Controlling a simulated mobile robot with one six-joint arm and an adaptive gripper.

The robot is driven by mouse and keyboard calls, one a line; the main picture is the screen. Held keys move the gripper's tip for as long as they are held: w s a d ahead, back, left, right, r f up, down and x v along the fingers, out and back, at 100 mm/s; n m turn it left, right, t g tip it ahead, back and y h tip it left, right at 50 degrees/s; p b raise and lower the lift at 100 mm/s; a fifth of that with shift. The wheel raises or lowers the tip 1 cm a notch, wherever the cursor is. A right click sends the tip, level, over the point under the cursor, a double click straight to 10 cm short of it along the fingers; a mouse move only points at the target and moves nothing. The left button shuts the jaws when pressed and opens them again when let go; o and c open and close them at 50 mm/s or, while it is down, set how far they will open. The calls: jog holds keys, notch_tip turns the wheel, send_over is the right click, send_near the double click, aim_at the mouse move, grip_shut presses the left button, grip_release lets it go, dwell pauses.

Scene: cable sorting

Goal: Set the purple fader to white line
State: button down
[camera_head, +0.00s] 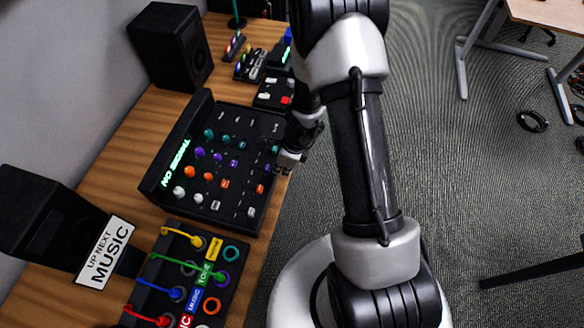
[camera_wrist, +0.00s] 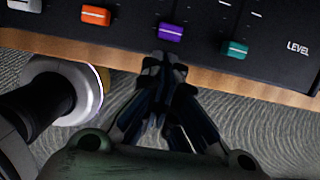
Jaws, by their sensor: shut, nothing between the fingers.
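The purple fader (camera_wrist: 171,32) is a small block with a pale top stripe, near the front edge of the black mixer panel (camera_wrist: 125,32) in the wrist view. My gripper (camera_wrist: 164,60) is shut and empty. Its fingertips are at the panel's front edge, just below the purple fader in the picture; I cannot tell whether they touch it. In the head view my gripper (camera_head: 287,161) is at the right edge of the mixer, partly behind my arm. Short white marks show on the panel; I cannot tell which is the white line for the purple fader.
An orange fader (camera_wrist: 95,15) is left of the purple one and a teal fader (camera_wrist: 234,49) is right of it. The head view shows a patch box with coloured cables (camera_head: 205,265) below the mixer and speakers (camera_head: 172,47) at left. Open floor lies right of the desk.

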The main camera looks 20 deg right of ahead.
aim_at(265, 167)
jog(key=shift+w+a, duration=0.25)
jog(key=w+a+p, duration=0.2)
jog(key=a, duration=0.1)
jog(key=shift+w+a+r+p, duration=0.15)
jog(key=shift+p, duration=0.2)
jog(key=shift+w+a, duration=0.15)
jog(key=shift+a, duration=0.05)
jog(key=shift+f, duration=0.2)
